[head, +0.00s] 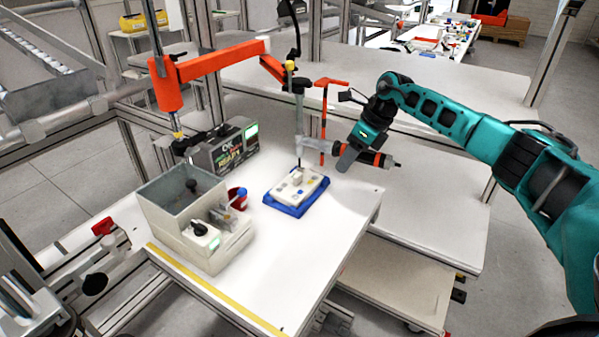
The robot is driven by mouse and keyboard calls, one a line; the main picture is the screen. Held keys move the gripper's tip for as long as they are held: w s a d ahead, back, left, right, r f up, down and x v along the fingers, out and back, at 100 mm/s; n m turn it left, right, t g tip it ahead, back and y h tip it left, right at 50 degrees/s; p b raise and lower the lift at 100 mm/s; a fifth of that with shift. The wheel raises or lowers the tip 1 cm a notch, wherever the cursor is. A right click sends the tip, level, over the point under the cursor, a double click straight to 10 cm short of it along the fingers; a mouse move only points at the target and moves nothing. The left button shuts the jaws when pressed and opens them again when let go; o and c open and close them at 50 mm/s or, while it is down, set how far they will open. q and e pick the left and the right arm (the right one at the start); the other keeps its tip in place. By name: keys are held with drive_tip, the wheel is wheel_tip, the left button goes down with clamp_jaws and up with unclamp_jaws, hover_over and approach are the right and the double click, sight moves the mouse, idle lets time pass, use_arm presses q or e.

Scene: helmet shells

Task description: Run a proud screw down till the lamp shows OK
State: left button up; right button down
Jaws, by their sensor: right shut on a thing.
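My right gripper (348,156) is shut on the side handle (378,158) of a screwdriving tool (299,115). The tool hangs upright from an orange jointed arm (222,65). Its thin lower end points down at a white part (312,186) in a blue tray (284,209); whether it touches a screw is too small to tell. Single screws cannot be made out. A dark control box (222,160) marked OK, with a pale green panel (251,131), stands behind on the table. Whether the OK lamp is lit is unclear. My left gripper is not in view.
A grey bin unit (180,225) and a small red cup (237,199) stand left of the tray. A red-orange stand (323,115) rises behind the tool. The white table (270,270) is clear in front, with a yellow strip along its edge.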

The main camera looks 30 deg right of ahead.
drive_tip(key=shift+f, duration=0.35)
drive_tip(key=shift+s+f+b, duration=0.1)
drive_tip(key=shift+f+b, duration=0.25)
drive_tip(key=shift+f, duration=0.3)
idle(1.3)
idle(0.5)
drive_tip(key=shift+r+p, duration=0.7)
drive_tip(key=shift+r, duration=0.1)
wheel_tip(320, 180, up, 3)
drive_tip(key=shift+f+p, duration=0.2)
drive_tip(key=shift+p, duration=0.8)
drive_tip(key=shift+r+p, duration=0.4)
drive_tip(key=shift+r, duration=0.6)
